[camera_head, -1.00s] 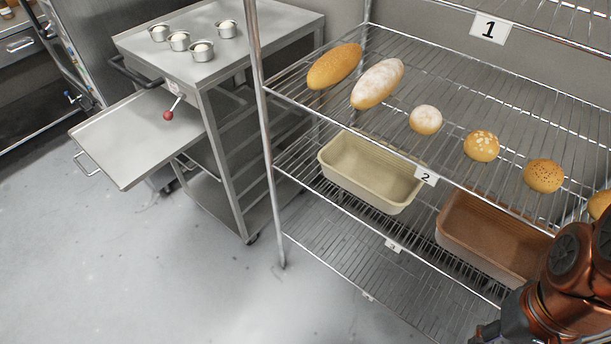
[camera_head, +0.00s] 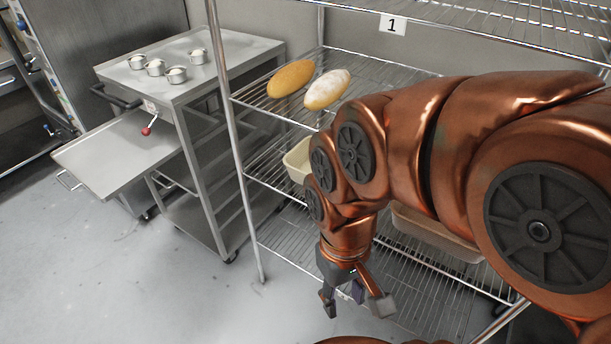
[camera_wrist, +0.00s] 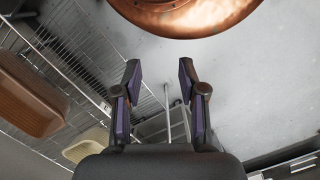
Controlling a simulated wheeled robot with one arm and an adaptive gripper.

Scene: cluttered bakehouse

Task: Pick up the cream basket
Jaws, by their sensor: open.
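The cream basket (camera_head: 297,160) is on the rack's shelf below the bread. In the head view my arm hides most of it and only its left end shows. It also shows in part in the wrist view (camera_wrist: 88,146), at the lower left. My gripper (camera_head: 356,299) is open and empty, pointing down in front of the rack, lower than the basket in the picture and apart from it. In the wrist view the two fingers (camera_wrist: 160,82) stand wide apart with nothing between them.
A brown basket (camera_wrist: 28,95) sits beside the cream one, mostly behind my arm in the head view. Two loaves (camera_head: 292,79) lie on the wire shelf above. A steel trolley (camera_head: 185,85) with several small tins stands left of the rack post. The floor at left is clear.

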